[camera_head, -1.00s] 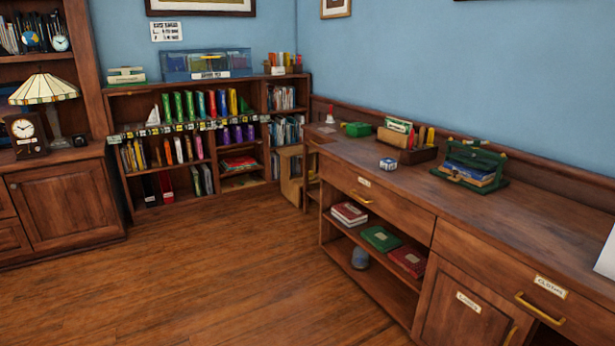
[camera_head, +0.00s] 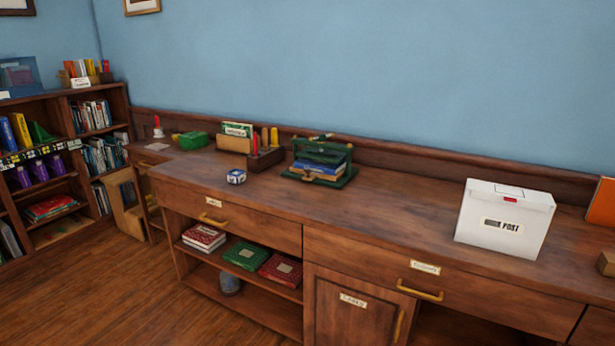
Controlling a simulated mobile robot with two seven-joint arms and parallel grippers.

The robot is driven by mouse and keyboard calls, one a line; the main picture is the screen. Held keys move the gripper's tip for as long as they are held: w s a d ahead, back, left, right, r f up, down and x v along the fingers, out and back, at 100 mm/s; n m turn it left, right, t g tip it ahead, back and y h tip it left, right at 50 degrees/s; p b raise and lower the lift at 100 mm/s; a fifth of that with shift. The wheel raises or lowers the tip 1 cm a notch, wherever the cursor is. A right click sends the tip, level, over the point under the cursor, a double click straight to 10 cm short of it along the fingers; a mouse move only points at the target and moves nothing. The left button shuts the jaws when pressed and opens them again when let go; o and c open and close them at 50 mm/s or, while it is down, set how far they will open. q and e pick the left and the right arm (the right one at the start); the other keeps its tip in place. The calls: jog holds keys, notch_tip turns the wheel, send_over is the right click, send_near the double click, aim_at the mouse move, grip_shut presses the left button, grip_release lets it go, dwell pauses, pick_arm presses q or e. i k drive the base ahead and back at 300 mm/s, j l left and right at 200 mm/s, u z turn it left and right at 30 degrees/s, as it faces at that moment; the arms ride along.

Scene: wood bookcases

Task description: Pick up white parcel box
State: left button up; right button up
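The white parcel box (camera_head: 503,222) stands upright on the wooden counter (camera_head: 400,213) at the right of the head view. Neither of my grippers is in view.
A green tray with books (camera_head: 320,168), a small white and blue cube (camera_head: 236,177) and a green box (camera_head: 193,140) stand on the counter left of the parcel. An orange item (camera_head: 601,205) is at the right edge. Floor (camera_head: 130,295) is clear at lower left.

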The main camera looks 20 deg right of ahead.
aim_at(506, 229)
jog(key=i+z, duration=0.2)
jog(key=z, duration=0.2)
jog(key=i+z, duration=0.15)
jog(key=z, duration=0.3)
jog(key=i+j+z, duration=0.15)
jog(key=z, duration=0.25)
jog(key=i+j+z, duration=0.15)
jog(key=z, duration=0.3)
jog(key=i+j+z, duration=0.1)
jog(key=j+z, duration=0.15)
jog(key=z, duration=0.15)
jog(key=i+j+z, duration=0.15)
jog(key=j+z, duration=0.25)
jog(key=i+j+z, duration=0.1)
jog(key=z, duration=0.25)
jog(key=j, duration=0.1)
